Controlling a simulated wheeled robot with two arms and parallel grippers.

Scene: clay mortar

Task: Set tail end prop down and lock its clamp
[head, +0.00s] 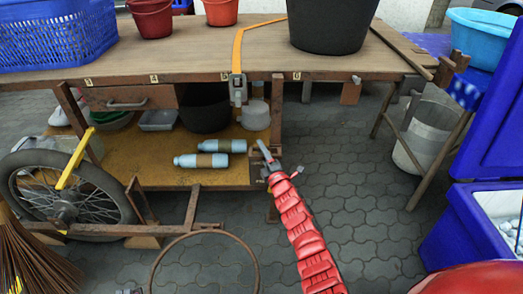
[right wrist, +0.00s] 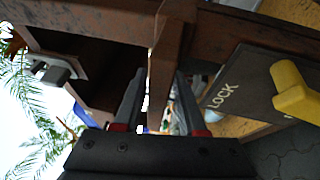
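A rusty upright post (head: 277,115) runs down from the front edge of the wooden cart top; I cannot tell whether it is the tail end prop. My right gripper (head: 264,152) is beside this post, below the top. A dark plate marked LOCK (right wrist: 235,92) with a yellow knob (right wrist: 295,92) is right of the fingers; whether the clamp is locked is unclear.
The cart top (head: 190,62) carries a blue basket (head: 55,35), red buckets and a black tub (head: 330,25). An orange strap (head: 238,50) hangs over its edge. Bottles (head: 205,160) lie on the lower shelf. A spoked wheel (head: 65,205) stands left. Paving is clear right of centre.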

